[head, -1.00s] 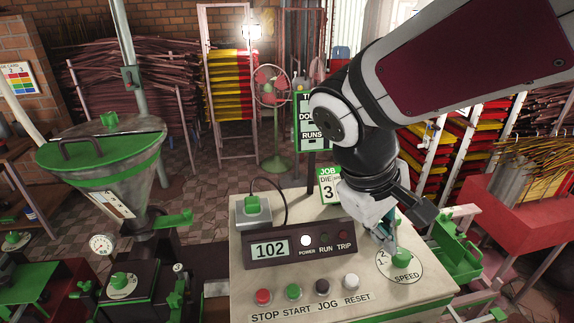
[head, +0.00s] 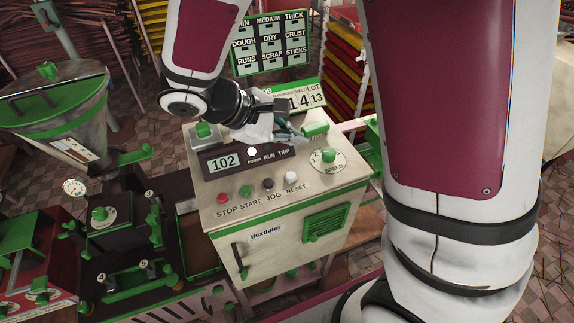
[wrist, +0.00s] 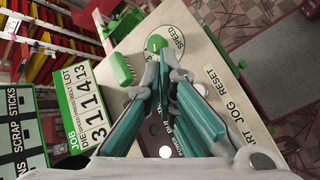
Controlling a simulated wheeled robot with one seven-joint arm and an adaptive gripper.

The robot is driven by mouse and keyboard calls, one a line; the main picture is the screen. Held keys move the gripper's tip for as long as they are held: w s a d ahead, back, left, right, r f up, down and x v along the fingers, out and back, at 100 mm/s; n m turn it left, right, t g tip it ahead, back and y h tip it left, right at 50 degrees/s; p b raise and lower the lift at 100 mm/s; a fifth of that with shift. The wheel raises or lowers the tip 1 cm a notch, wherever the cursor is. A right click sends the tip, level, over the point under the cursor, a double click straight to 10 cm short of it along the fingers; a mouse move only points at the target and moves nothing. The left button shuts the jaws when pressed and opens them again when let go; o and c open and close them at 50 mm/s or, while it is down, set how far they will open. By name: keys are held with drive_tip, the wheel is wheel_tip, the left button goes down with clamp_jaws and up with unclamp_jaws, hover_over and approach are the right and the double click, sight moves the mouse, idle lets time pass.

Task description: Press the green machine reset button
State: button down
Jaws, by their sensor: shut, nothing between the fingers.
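The white RESET button (head: 291,177) is the rightmost in the row on the sloped top of the cream and green control cabinet (head: 300,205). It also shows in the wrist view (wrist: 201,88), right of the fingers. My gripper (head: 298,137) is shut and empty. In the head view it appears above the right end of the 102 display panel (head: 224,163), farther back than the button row and apart from RESET. In the wrist view the fingertips point toward the green speed knob (wrist: 155,43). The exact height over the cabinet is hard to tell.
The red STOP (head: 222,198), green START (head: 246,191) and dark JOG (head: 268,184) buttons stand left of RESET. The speed dial (head: 328,160) is to its right. Hopper machine (head: 60,110) at left.

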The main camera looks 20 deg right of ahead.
drive_tip(key=b, duration=0.4)
hover_over(292, 177)
wheel_tip(292, 177, down, 7)
drive_tip(key=shift+f, duration=0.9)
idle(0.9)
drive_tip(key=shift+f+b, duration=0.4)
drive_tip(key=shift+b, duration=0.05)
drive_tip(key=shift+f+b, duration=0.3)
drive_tip(key=shift+f, duration=0.2)
idle(0.6)
drive_tip(key=shift+r, duration=0.1)
drive_tip(key=shift+r+p, duration=0.6)
drive_tip(key=shift+r, duration=0.25)
